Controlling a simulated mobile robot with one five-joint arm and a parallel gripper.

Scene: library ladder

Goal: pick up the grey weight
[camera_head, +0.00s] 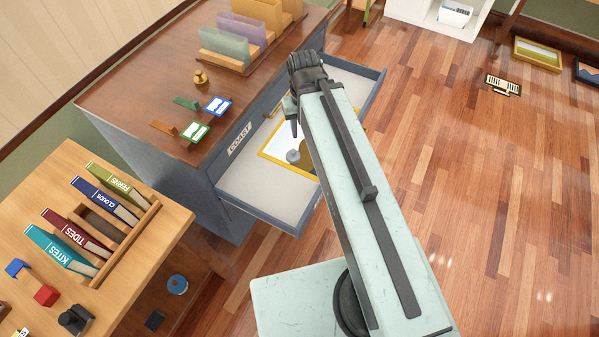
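A small round grey weight (293,156) sits in the open drawer (248,187) of the blue-grey cabinet, on or beside a yellow-framed sheet (268,154). My arm passes over the drawer and hides part of it and of the sheet. A brownish thing (306,150) shows partly beside the weight, at the arm's edge. My gripper (294,122) shows only as a dark finger at the arm's far end, above the weight in the picture. The other finger is hidden, so its opening cannot be told. The weight appears apart from the gripper.
The cabinet top (135,95) bears a brass weight (201,79), label cards and an upright sorter (247,40). A wooden table (150,240) at left holds a book rack and small blocks. The wooden floor (470,170) at right is mostly clear.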

